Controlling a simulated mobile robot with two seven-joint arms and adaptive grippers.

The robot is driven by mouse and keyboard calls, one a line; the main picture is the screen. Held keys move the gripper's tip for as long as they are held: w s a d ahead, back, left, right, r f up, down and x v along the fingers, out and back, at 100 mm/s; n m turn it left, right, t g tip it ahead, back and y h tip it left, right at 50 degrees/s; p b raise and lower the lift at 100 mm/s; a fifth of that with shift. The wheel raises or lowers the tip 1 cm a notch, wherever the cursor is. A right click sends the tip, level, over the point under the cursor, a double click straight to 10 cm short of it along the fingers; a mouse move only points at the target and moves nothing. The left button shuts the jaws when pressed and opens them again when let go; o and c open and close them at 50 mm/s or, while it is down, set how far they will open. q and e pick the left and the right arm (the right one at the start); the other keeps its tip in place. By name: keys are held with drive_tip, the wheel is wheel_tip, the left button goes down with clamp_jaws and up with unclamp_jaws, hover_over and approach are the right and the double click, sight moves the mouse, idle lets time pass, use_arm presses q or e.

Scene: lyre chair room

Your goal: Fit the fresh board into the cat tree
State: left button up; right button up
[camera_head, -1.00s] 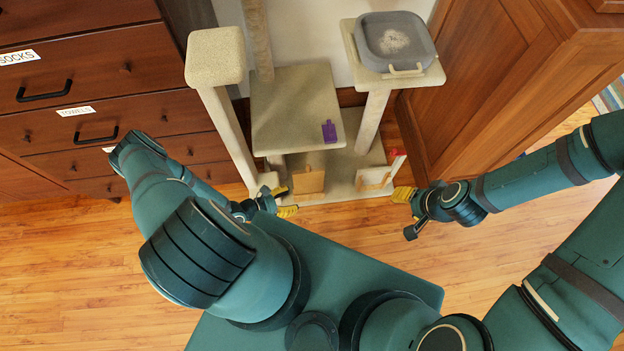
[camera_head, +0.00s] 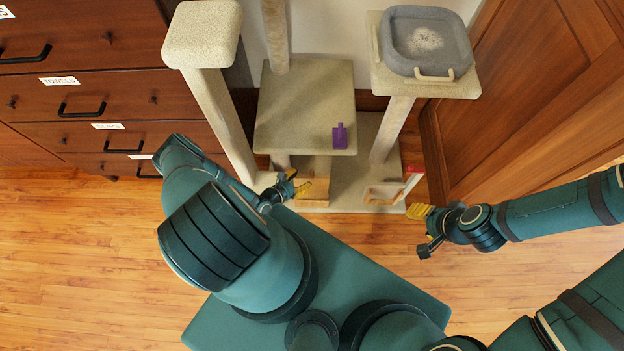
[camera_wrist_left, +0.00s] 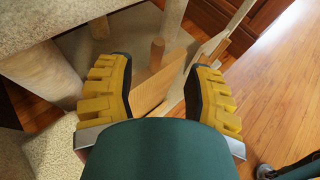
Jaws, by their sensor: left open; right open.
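The cat tree (camera_head: 282,106) stands ahead, with carpeted posts and platforms. A plain tan wooden board (camera_head: 314,190) stands low at its front left, and I cannot tell whether it is fixed there. My left gripper (camera_head: 292,186) is open just left of this board. In the left wrist view, the board (camera_wrist_left: 157,88) shows between the two yellow fingers, with no clear grip on it. A second pale wooden piece (camera_head: 383,195) sits at the front right of the base. My right gripper (camera_head: 422,213) is open and empty, just right of the base's front corner.
A grey litter tray (camera_head: 462,46) sits on the upper right platform. A purple object (camera_head: 340,136) lies on the middle platform's front edge. A red-topped piece (camera_head: 413,176) stands at the base's right. Drawers (camera_head: 85,95) are left; a wooden cabinet (camera_head: 530,90) is right.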

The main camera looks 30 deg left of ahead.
sight(312, 170)
use_arm(q)
drive_tip(key=shift+b+x, duration=1)
drive_tip(key=shift+x, duration=2.3)
drive_tip(key=shift+a+r, duration=0.15)
drive_tip(key=shift+r, duration=0.05)
clamp_jaws()
